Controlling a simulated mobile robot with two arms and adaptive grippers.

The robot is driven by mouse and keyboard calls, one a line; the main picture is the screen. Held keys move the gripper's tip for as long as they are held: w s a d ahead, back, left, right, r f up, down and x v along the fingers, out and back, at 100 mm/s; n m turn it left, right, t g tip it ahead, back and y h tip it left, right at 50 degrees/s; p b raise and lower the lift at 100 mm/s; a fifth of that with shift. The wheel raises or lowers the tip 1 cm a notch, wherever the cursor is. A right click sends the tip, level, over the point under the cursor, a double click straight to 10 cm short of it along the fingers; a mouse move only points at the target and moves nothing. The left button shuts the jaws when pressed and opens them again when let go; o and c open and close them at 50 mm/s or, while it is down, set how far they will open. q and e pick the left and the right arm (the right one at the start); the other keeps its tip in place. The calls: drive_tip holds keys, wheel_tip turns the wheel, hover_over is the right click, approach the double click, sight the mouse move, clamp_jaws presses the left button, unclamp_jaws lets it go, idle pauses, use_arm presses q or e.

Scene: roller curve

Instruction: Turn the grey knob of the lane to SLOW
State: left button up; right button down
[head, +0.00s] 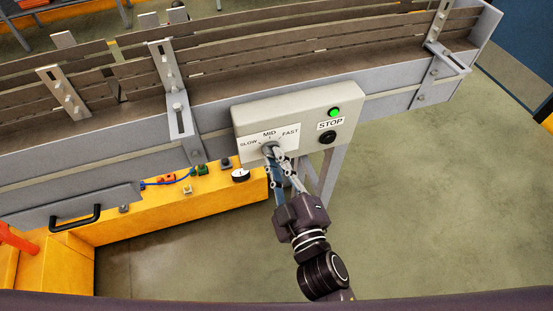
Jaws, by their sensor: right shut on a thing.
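The control box (240,117) is a pale panel on the front side of the conveyor lane. Its dial plate reads SLOW at the left, MID at the top and FAST at the right. The grey knob (269,147) sits below the MID label and is partly hidden by my gripper. Its pointer seems to be near MID, but I cannot tell exactly. My right gripper (275,158) comes up from below and is shut on the knob. My left gripper is not in view.
A green lit button (334,112) and a black STOP button (327,137) are on the box's right side. The grey lane (390,60) with metal brackets runs behind it. A yellow cabinet (140,222) with a gauge (240,175) stands lower left. Open floor (440,210) lies right.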

idle(0.4)
drive_tip(key=c, duration=2)
unclamp_jaws()
drive_tip(key=shift+o, duration=0.2)
drive_tip(key=v, duration=1.2)
